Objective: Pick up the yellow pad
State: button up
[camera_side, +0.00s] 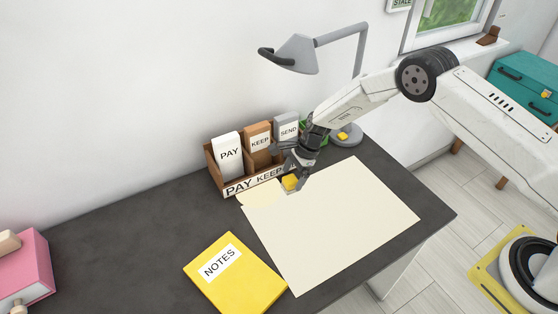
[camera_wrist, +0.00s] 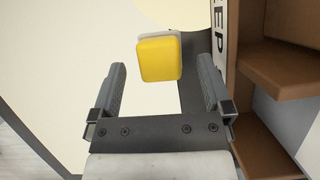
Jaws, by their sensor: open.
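A small yellow pad (camera_side: 290,183) sits at the top left corner of a large cream sheet (camera_side: 335,225), close to the front of a wooden letter holder (camera_side: 240,187). In the wrist view the yellow pad (camera_wrist: 158,59), with a pale edge behind it, shows ahead of and between the fingers. My gripper (camera_side: 297,172) is just above and beside the pad. In the wrist view my gripper (camera_wrist: 161,66) is open, with nothing held. I cannot tell how far the fingertips are from the pad. A larger yellow "NOTES" book (camera_side: 235,275) lies nearer the front.
The holder's brown shelves (camera_wrist: 275,70) stand close to the right finger in the wrist view. A grey lamp (camera_side: 296,53) stands behind, with a small yellow piece at its base (camera_side: 347,140). A pink box (camera_side: 25,270) is far left. The dark desk (camera_side: 130,240) is clear at left.

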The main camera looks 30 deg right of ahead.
jog(key=shift+x, duration=1.3)
jog(key=c, duration=1.3)
jog(key=shift+r, duration=0.15)
jog(key=shift+r, duration=0.75)
jog(key=s+d+r, duration=0.2)
jog(key=s+r, duration=0.9)
jog(key=s, duration=0.2)
jog(key=shift+s+d, duration=0.3)
jog(key=shift+s, duration=0.1)
